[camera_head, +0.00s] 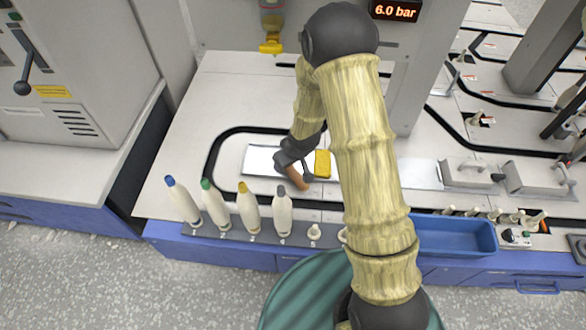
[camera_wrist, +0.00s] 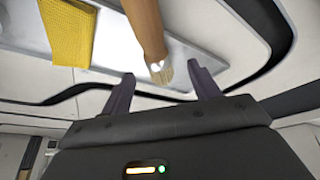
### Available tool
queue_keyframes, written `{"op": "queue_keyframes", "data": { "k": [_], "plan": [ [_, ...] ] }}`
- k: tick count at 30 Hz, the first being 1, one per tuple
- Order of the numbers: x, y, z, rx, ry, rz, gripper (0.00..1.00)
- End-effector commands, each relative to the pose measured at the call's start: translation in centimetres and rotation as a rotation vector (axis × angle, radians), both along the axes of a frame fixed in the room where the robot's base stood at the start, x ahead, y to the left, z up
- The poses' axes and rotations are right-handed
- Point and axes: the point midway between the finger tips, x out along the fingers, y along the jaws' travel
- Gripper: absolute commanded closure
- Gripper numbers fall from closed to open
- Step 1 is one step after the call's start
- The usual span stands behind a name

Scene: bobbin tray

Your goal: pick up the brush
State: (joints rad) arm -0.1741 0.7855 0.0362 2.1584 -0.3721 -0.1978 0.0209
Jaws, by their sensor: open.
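The brush has a brown handle (camera_head: 298,180) and pale bristles, which show in the wrist view (camera_wrist: 162,72). It lies at the tray's edge, its handle pointing toward the front in the head view. My gripper (camera_head: 294,171) is at the brush, with its dark fingers apart. In the wrist view my gripper (camera_wrist: 161,74) has one finger on each side of the bristle end, with clear gaps. I cannot tell the height between the fingertips and the brush. In the head view my gripper hides the bristle end.
A light tray (camera_head: 258,159) lies under the brush area. A yellow cloth or pad (camera_head: 322,163) is close to its right. Several bobbins with coloured tips stand in a row in front, such as the yellow-tipped one (camera_head: 249,208). A blue bin (camera_head: 455,236) is at right.

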Motion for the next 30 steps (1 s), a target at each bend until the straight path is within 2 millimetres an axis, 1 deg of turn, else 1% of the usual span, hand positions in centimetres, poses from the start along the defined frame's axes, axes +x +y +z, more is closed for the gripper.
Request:
{"op": "queue_keyframes", "data": {
  "k": [5, 12, 15, 30],
  "plan": [
    [0.5, -0.1, -1.0, 0.0, 0.0, -0.005, 0.39],
    [1.9, 0.1, -3.8, 0.0, 0.001, -0.014, 0.39],
    [2.3, 0.2, -4.6, 0.0, 0.001, -0.014, 0.39],
    [2.4, 0.4, -4.6, 0.0, -0.001, -0.012, 0.39]
  ]
}}
